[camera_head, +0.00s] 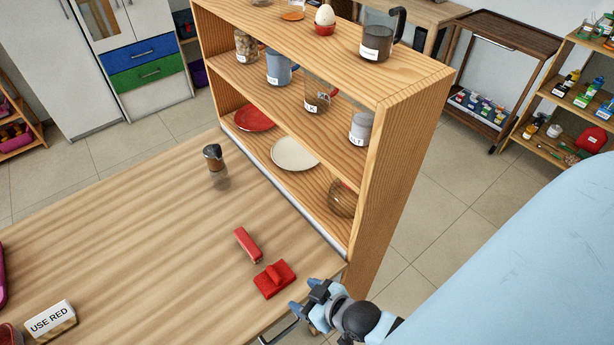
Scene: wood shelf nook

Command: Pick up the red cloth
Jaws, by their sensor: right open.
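A folded red cloth (275,281) lies on the wooden table (130,235), near its right edge. A smaller red, long object (247,244), which looks like a stapler, lies just behind it, apart from the cloth. My right gripper (297,317) is open, at the table's front right edge. It is close to the cloth, to its lower right in the picture, and does not hold it. Its fingertips are small and partly hard to make out. My left gripper is not in view.
A wooden shelf (395,165) with jars, mugs and plates stands along the table's far right side. A "USE RED" sign (50,320) is at lower left. The table's middle is clear.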

